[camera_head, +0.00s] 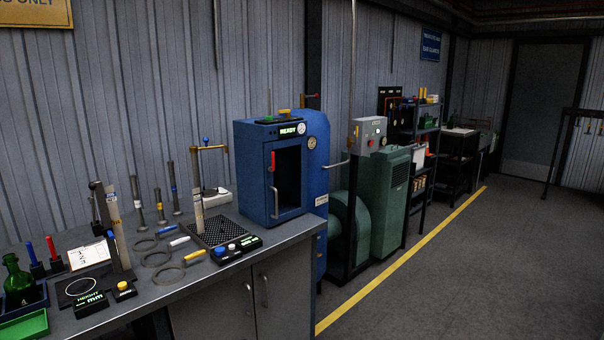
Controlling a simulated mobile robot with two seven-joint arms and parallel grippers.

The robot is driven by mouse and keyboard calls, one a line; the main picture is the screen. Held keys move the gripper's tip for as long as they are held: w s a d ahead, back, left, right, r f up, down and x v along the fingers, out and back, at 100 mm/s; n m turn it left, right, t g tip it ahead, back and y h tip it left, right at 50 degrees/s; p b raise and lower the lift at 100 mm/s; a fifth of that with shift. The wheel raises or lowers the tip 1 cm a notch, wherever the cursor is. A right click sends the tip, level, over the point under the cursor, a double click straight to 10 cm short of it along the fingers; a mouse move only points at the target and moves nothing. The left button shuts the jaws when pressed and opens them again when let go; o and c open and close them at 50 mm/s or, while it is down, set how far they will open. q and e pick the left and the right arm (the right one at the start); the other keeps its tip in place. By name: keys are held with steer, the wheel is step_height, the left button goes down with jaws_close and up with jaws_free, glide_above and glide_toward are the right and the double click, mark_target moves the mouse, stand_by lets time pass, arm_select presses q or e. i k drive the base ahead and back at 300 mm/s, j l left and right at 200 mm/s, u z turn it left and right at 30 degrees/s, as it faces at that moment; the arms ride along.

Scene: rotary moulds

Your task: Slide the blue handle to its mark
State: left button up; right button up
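Several blue-handled things are on the grey workbench (150,300); I cannot tell for sure which is the task's blue handle. A small blue knob (111,235) sits low on an upright scaled post (117,232) at the left of the bench. Another blue knob (206,140) tops a second post stand (198,200) over a dark perforated plate. A blue-handled tool (31,254) stands upright at the far left. No mark can be made out at this size. Neither gripper is in view.
A blue cabinet (257,165) with an open front and a READY display stands at the bench's right end. A HEIGHT display box (90,302), a button box (124,290) and a green bottle (17,280) crowd the left. Open floor (450,270) lies right of the yellow line.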

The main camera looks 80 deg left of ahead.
mark_target(107, 230)
steer(key=u, duration=3.8)
